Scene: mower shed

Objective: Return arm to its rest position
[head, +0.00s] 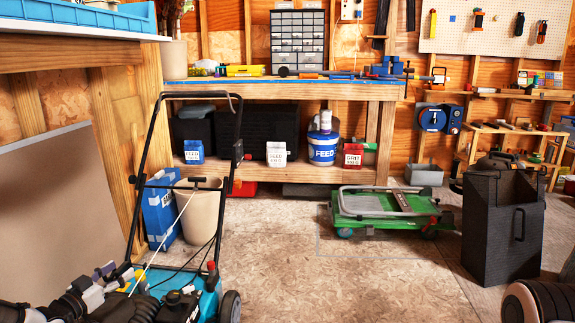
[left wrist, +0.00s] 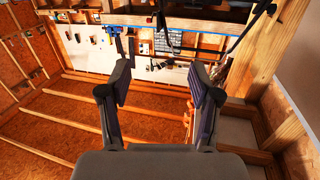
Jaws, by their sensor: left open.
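My left arm comes in at the lower left corner of the head view, with its left gripper (head: 115,271) in front of the blue push mower (head: 206,295). In the left wrist view, the left gripper (left wrist: 160,78) has its two dark fingers spread wide with nothing between them. That view is turned over, with the workbench near the top and wooden framing below. The gripper overlaps the mower in the head view; I cannot tell whether they touch. My right gripper is in neither view.
The mower's black handle (head: 237,130) rises beside my left arm. A workbench (head: 290,91) stands at the back. A green cart (head: 385,210) and a dark metal bin (head: 487,225) stand at right. A wooden table (head: 60,48) is at upper left. The middle floor is clear.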

